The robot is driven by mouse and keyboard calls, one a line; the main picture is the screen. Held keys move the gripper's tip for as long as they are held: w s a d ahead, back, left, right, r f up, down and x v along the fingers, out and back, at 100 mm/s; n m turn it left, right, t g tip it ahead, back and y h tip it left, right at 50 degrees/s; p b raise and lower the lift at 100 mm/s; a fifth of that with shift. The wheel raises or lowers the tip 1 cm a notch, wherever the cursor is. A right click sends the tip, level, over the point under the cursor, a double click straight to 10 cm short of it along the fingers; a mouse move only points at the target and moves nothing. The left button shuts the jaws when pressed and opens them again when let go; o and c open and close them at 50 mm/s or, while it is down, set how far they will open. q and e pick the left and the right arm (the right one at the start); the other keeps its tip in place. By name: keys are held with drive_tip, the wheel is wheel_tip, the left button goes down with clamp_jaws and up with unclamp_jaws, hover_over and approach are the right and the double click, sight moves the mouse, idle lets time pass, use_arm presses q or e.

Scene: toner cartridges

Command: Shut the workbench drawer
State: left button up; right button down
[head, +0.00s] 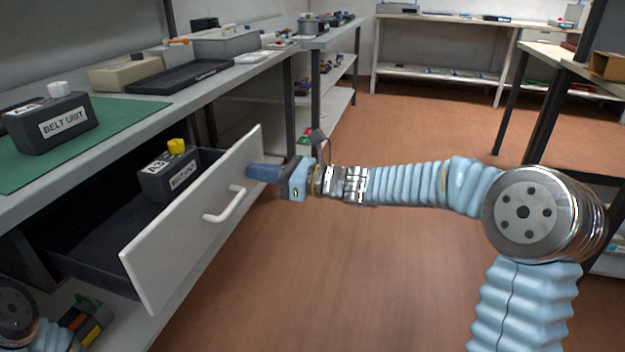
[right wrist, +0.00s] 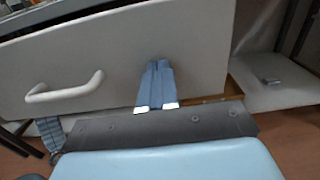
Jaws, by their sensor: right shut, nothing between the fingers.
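The workbench drawer (head: 190,225) stands pulled out from under the bench, with a white front and a white bar handle (head: 226,204). A dark unit with a yellow knob (head: 168,180) sits inside it. My right gripper (head: 250,171) is shut and empty, its fingertips at the drawer front, to the right of the handle. In the right wrist view the shut fingers (right wrist: 156,104) point at the white front (right wrist: 120,55), with the handle (right wrist: 65,88) to their left. Whether they touch the front is hard to tell. My left gripper is not in view; part of my left arm shows at the lower left.
The workbench top (head: 225,80) carries a green mat (head: 80,150) with a belt unit (head: 50,122), a black tray (head: 180,76) and boxes. A lower shelf (head: 110,320) holds a dark item under the drawer. The brown floor (head: 340,270) before the drawer is clear.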

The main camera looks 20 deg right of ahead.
sight(190, 158)
drive_tip(key=p+x, duration=0.2)
drive_tip(key=x, duration=1.6)
drive_tip(key=shift+w+a, duration=0.2)
drive_tip(key=shift+a, duration=0.05)
drive_tip(key=shift+r, duration=0.3)
